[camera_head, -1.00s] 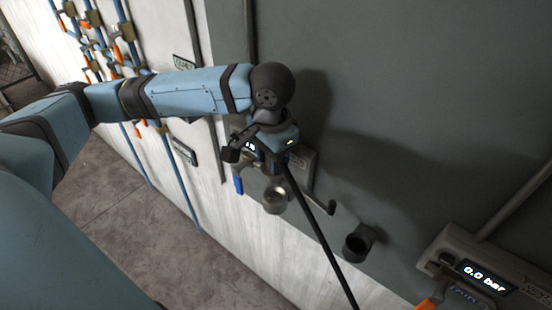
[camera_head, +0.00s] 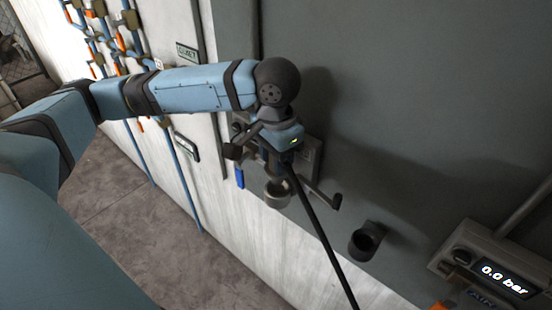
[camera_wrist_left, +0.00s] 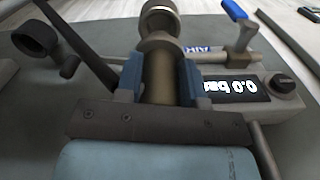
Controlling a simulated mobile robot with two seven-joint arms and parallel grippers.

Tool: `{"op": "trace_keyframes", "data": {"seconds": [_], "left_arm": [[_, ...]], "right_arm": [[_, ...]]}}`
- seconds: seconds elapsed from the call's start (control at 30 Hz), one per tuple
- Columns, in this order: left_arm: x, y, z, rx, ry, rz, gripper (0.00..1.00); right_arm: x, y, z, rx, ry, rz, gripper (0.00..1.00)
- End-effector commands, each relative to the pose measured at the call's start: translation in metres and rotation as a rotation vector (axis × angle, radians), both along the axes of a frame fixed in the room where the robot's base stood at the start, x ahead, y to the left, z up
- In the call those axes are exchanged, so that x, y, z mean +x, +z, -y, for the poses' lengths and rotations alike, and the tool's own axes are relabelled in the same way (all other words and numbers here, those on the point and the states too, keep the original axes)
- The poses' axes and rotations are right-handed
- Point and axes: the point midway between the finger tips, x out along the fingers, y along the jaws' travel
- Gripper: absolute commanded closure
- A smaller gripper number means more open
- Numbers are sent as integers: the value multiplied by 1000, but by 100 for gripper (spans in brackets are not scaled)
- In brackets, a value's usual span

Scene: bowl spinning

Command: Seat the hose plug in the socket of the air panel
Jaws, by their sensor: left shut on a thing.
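My left gripper (camera_wrist_left: 160,82) is shut on the hose plug (camera_wrist_left: 158,75), a brass-coloured cylinder between its blue fingertips. In the head view the left gripper (camera_head: 277,150) is in front of the air panel (camera_head: 311,160). A black hose (camera_head: 322,235) runs from it down to the right. A round metal socket (camera_head: 278,197) shows just below the gripper; it also shows in the wrist view (camera_wrist_left: 160,14), beyond the plug and roughly in line. I cannot tell whether plug and socket touch. The panel's display (camera_wrist_left: 237,88) reads 0.0 bar. My right gripper is not in view.
A blue valve handle (camera_head: 239,177) hangs at the panel's left. An empty black round holder (camera_head: 367,241) sticks out of the grey wall at right. Another panel (camera_head: 490,265) reading 0.0 bar is at lower right. Blue pipes with orange handles (camera_head: 96,71) are at left.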

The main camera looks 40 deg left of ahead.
Motion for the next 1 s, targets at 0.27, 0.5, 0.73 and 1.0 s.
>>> {"op": "trace_keyframes", "data": {"seconds": [0.27, 0.5, 0.73, 1.0], "left_arm": [[0, -16, 0, 1, 0, -2, 92], [0, -34, 0, 0, 1, -2, 92], [0, -42, 0, -1, 1, 0, 92], [0, -43, 0, -1, 0, 1, 92]], "right_arm": [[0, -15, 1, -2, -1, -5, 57], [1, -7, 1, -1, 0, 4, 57], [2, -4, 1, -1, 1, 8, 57], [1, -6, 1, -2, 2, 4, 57]]}}
